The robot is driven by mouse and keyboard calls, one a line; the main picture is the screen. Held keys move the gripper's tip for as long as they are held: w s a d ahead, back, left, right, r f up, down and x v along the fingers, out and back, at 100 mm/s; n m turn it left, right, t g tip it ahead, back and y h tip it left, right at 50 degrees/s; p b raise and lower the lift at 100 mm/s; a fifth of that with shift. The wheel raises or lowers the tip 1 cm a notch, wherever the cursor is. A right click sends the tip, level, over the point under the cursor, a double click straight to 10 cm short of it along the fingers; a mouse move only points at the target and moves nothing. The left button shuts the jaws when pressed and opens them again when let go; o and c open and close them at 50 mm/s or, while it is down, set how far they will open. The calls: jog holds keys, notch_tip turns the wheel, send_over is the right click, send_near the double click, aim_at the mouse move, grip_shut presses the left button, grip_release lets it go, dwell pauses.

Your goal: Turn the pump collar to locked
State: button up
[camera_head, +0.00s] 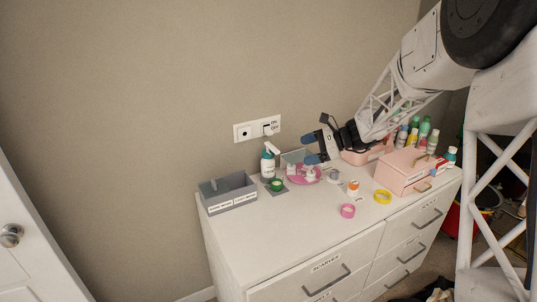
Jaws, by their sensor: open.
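A pump bottle (267,165) with a white head and a teal-and-white label stands upright at the back of the white dresser, near the wall. Its collar, just under the head, is too small to read as locked or unlocked. My gripper (311,148) is to the right of the bottle, above the dresser top. Its blue-tipped fingers are apart, pointing left toward the bottle, with nothing visible between them. The gripper is clear of the bottle in this view.
A green ring (276,185) sits before the bottle. A grey divided bin (229,203) stands left, a pink box (401,179) right. Pink (347,211) and yellow (383,196) rings lie near the front.

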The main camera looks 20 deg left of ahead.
aim_at(268, 152)
jog(key=w+a+f+m+t+y, duration=0.1)
jog(key=w+a+f+m+y, duration=0.1)
jog(key=w+a+f, duration=0.3)
jog(key=w+a+f+m+t+y, duration=0.1)
jog(key=w+a+f+m+y, duration=0.2)
jog(key=w+f, duration=0.5)
jog(key=w+a+m, duration=0.1)
jog(key=w+a, duration=0.1)
jog(key=shift+w+a+f, duration=0.3)
jog(key=shift+w+a, duration=0.05)
jog(key=shift+a, duration=0.1)
jog(key=shift+a, duration=3.75)
jog(key=c, duration=1.3)
